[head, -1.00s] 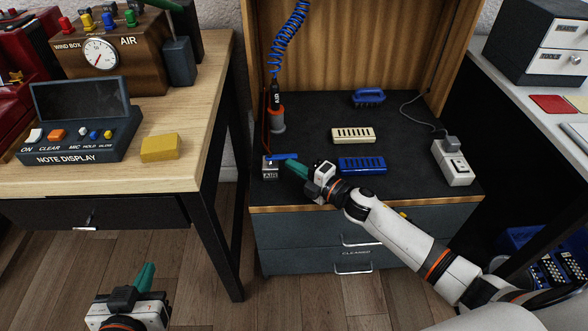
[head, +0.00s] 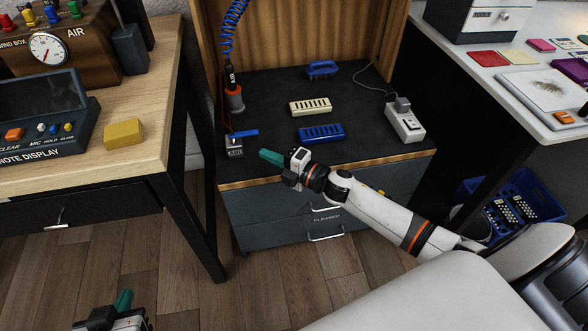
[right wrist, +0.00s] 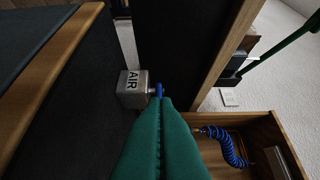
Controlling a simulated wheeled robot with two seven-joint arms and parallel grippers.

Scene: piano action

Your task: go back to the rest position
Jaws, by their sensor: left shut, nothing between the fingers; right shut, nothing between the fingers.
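My right gripper (head: 270,158) is shut and empty, with green fingers, over the front edge of the dark cabinet top (head: 285,95). It is apart from the small metal AIR block (head: 234,146) with a blue lever (head: 244,133), which lies to its left. In the right wrist view the shut green fingers (right wrist: 167,108) appear in front, with the AIR block (right wrist: 132,88) beyond them to the left. My left gripper (head: 124,298) is shut and empty at the bottom left of the head view, above the floor and cut off by the frame.
A cream block (head: 310,106), a blue block (head: 321,133), a blue brush (head: 322,68) and a power socket (head: 405,122) sit on the cabinet top. A wooden table (head: 120,165) stands left, a white table (head: 535,110) right. The floor (head: 250,285) in front is clear.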

